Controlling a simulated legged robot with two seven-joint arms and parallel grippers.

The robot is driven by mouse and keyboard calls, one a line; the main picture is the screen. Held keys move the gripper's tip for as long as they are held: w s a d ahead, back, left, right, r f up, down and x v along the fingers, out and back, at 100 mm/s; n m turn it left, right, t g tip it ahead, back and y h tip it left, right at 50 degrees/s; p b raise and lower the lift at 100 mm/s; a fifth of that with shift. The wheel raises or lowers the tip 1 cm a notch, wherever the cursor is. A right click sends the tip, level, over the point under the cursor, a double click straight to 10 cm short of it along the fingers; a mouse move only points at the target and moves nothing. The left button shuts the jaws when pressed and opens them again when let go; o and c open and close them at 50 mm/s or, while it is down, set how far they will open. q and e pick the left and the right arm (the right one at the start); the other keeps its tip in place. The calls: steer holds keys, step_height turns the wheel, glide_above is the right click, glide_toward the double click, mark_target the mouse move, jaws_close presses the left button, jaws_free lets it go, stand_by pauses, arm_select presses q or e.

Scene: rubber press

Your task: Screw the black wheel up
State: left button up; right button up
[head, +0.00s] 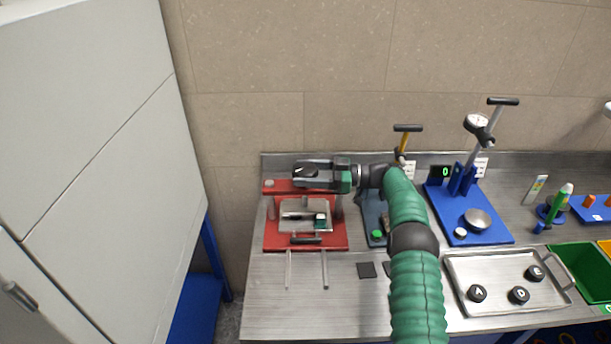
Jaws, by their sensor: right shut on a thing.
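The red press (325,240) stands at the left end of the steel worktop, with a red crossbar across its top. My right gripper (304,173) reaches over the crossbar from the right and is shut on the black wheel (306,171). The fingers cover most of the wheel, so only a dark part of it shows between them. Below, a grey plate (290,226) with a small dark and green piece (320,220) on it sits inside the press. A black handle (305,240) and two metal rails show at the front. My left gripper is not in view.
Right of the press stand a dark-based tester (376,222) and a blue-based gauge stand (460,226). A metal tray (500,304) with black round weights lies in front. A dark square (367,270) lies on the worktop (270,300). A tall pale cabinet (90,130) rises at left.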

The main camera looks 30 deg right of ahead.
steer(key=shift+r, duration=0.2)
stand_by(0.4)
steer(key=o, duration=1.1)
steer(key=shift+w, duration=0.1)
steer(key=o, duration=0.3)
steer(key=shift+w+f, duration=0.1)
steer(key=shift+f, duration=0.05)
